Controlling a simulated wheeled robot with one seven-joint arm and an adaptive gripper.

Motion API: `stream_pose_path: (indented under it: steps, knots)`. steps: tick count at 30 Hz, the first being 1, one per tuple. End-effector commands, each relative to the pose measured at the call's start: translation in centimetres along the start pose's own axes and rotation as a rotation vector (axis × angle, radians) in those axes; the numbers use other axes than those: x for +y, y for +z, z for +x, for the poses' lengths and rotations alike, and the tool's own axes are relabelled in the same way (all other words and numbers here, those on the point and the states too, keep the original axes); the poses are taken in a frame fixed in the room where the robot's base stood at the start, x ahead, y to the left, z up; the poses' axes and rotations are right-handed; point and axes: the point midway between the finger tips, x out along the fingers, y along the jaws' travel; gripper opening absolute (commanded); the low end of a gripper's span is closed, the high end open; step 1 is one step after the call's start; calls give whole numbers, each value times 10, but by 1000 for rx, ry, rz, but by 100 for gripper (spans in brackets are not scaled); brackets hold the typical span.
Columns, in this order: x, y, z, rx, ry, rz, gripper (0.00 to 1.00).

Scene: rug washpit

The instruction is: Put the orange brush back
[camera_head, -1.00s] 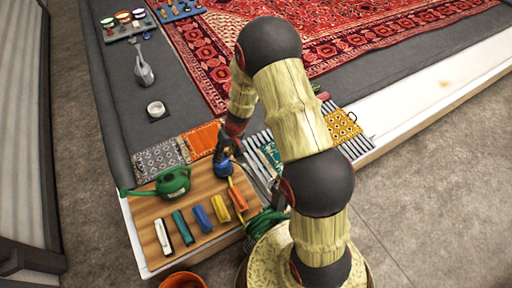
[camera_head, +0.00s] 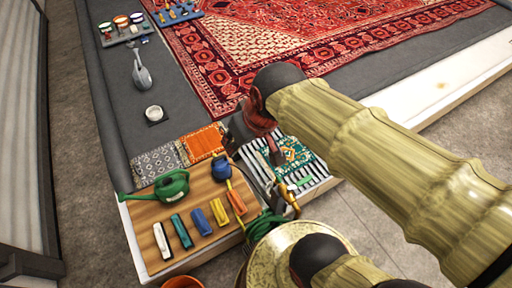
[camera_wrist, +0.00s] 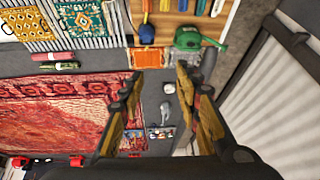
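The orange brush (camera_head: 236,202) lies on the wooden board (camera_head: 150,208), at the right end of a slanted row of brushes. It lies beside the yellow hose or strap, and nothing holds it. In the row to its left are a yellow brush (camera_head: 219,212), a blue brush (camera_head: 201,222), a green brush (camera_head: 180,231) and a white brush (camera_head: 162,241). In the wrist view my gripper (camera_wrist: 160,73) is open, with nothing between its fingers. The board and brush ends show at the top edge there, well apart from the fingers. In the head view my arm mostly hides the gripper.
A green watering can (camera_head: 172,186) and a blue-topped tool (camera_head: 221,170) stand on the board. Grey (camera_head: 155,162) and orange (camera_head: 203,142) mats lie behind it. A grating holds a green patterned mat (camera_head: 292,152). The red rug (camera_head: 225,55) fills the back.

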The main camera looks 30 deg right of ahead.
Motion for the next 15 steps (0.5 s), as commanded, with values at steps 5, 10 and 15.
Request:
stream_pose_path:
  steps: [5, 10, 15]
  knots:
    - [8, 29, -29, 47, 54, 22, 33]
    - [12, 39, -37, 60, 74, 34, 33]
    - [12, 40, -37, 60, 74, 35, 33]
